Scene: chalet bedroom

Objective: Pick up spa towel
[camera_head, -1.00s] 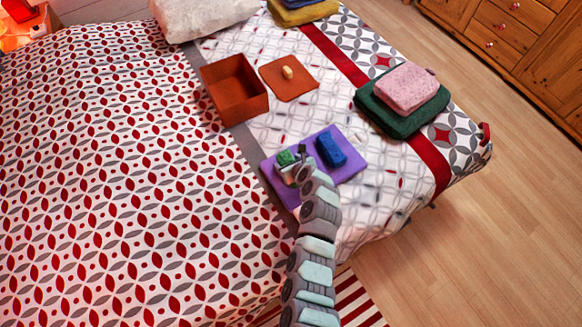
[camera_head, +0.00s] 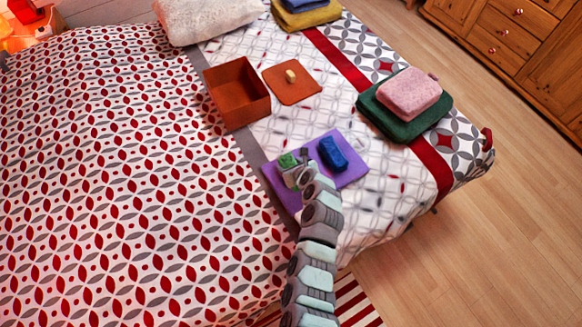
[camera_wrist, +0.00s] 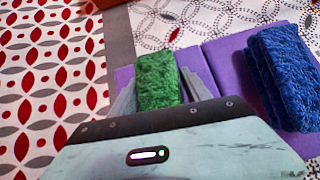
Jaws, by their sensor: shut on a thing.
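A small green towel (camera_head: 287,160) is at the left part of a flat purple mat (camera_head: 350,176) on the bed. My gripper (camera_head: 294,168) is shut on the green towel. In the wrist view the green towel (camera_wrist: 158,78) stands up between the two grey fingers (camera_wrist: 160,92), and its lower end is hidden by my gripper's body. I cannot tell whether it is clear of the mat. A blue towel (camera_head: 332,153) lies on the mat to the right; it also shows in the wrist view (camera_wrist: 285,75), apart from my fingers.
An open orange-brown box (camera_head: 237,106) and its lid with a knob (camera_head: 303,92) lie behind the mat. Folded pink (camera_head: 408,93) and green (camera_head: 393,124) textiles are stacked at the right. A white pillow (camera_head: 190,20) is at the back. The patterned bed at left is clear.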

